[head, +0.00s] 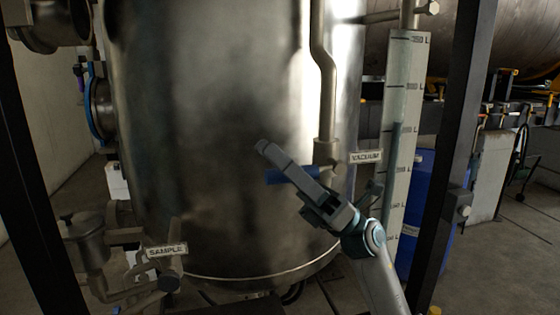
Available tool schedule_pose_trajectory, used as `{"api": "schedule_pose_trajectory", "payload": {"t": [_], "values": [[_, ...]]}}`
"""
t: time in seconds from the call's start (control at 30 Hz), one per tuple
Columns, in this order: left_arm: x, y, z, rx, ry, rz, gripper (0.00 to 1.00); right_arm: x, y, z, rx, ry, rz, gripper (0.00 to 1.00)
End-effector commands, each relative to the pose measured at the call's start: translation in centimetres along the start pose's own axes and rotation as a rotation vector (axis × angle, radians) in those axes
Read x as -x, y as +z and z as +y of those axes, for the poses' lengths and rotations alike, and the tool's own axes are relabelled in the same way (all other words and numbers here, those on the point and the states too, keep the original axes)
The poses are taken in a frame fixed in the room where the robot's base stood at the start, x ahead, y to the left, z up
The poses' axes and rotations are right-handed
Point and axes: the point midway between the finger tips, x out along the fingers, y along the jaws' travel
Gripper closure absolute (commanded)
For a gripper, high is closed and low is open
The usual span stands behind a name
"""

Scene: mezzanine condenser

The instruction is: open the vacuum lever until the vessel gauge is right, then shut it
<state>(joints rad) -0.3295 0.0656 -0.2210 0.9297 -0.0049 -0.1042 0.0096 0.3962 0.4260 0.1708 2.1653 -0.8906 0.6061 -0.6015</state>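The vacuum lever (283,176) has a blue handle lying roughly level at the valve on the pipe in front of the steel vessel (210,120). A VACUUM tag (366,157) hangs to its right. My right gripper (272,158) is at the lever, and one long finger crosses in front of the blue handle. The other finger is mostly hidden, so I cannot tell whether it grips the handle. The vessel gauge (407,80) is a tall pale scale marked in litres, right of the vessel. A darker strip on it tops out near the third mark down. My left gripper is out of view.
A SAMPLE tag (166,251) and its valve (169,283) are at the lower left. Dark posts stand at left (30,150) and right (455,140). A blue drum (424,200) stands behind the gauge. A vertical pipe (328,100) rises above the lever.

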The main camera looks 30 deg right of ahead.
Motion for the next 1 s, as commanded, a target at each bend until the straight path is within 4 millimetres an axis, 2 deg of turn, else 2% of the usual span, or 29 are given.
{"api": "schedule_pose_trajectory", "payload": {"t": [0.2, 0.37, 0.43, 0.5, 0.57, 0.7, 1.0], "values": [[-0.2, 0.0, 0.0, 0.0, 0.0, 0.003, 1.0, 0.5, -0.1, 0.0, 0.0, -0.001, 0.001, 0.61], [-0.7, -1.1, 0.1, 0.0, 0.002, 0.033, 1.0, 1.4, -0.2, -0.1, 0.0, -0.002, 0.001, 0.61], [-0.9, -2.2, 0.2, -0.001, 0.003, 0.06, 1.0, 2.1, -0.2, -0.1, 0.0, -0.001, 0.001, 0.61], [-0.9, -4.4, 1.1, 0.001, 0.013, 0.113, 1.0, 2.8, -0.3, -0.1, 0.0, -0.002, 0.002, 0.61], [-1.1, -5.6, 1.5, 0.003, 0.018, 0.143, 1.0, 3.6, -0.3, -0.1, 0.0, -0.003, 0.002, 0.61], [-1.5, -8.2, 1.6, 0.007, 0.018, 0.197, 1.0, 6.7, -0.4, -0.2, -0.001, -0.003, 0.0, 0.61], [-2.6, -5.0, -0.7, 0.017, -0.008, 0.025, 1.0, 11.6, -0.3, -0.2, 0.0, -0.003, 0.0, 0.61]]}}
